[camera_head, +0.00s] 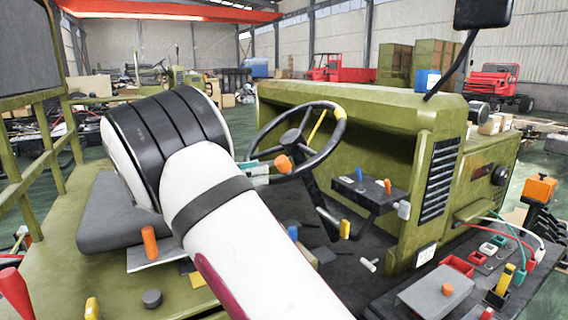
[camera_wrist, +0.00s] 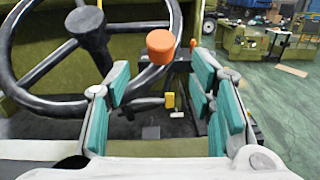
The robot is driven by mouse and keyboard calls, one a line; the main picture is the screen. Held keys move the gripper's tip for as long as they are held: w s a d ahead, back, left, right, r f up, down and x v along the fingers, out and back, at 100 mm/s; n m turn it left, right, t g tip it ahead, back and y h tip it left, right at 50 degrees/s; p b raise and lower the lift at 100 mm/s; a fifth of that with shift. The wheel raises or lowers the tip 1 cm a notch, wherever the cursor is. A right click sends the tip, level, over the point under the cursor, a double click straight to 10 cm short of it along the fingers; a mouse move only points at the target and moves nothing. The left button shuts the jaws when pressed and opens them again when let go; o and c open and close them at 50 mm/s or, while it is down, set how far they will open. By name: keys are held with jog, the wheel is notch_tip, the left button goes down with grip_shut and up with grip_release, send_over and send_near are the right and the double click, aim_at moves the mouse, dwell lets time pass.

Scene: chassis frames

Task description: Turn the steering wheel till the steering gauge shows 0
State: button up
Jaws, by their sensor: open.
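The black steering wheel (camera_head: 341,128) stands tilted on its column in the green vehicle's cab, with a yellow strip (camera_head: 317,127) near its upper right. An orange spinner knob (camera_head: 284,163) sits on the rim's lower part. My gripper (camera_head: 258,172) is beside the knob, partly hidden by my arm. In the wrist view the wheel (camera_wrist: 88,27) fills the upper left, and the orange knob (camera_wrist: 160,46) appears between and above the fingertips. My gripper (camera_wrist: 160,92) is open with teal pads apart and nothing held. I cannot make out a steering gauge.
A seat (camera_head: 115,220) and an orange-handled lever (camera_head: 149,242) are left of my arm. A lever panel (camera_head: 368,194) is right of the wheel. A grey box (camera_head: 438,290) and cabled switches stand at lower right. A mirror (camera_head: 483,13) hangs at upper right.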

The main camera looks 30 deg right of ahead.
aim_at(285, 164)
jog(key=d, duration=0.4)
jog(key=d+p, duration=0.1)
jog(key=d, duration=0.4)
jog(key=shift+s, duration=0.2)
jog(key=shift+c, duration=0.3)
jog(key=shift+p, duration=0.35)
grip_shut()
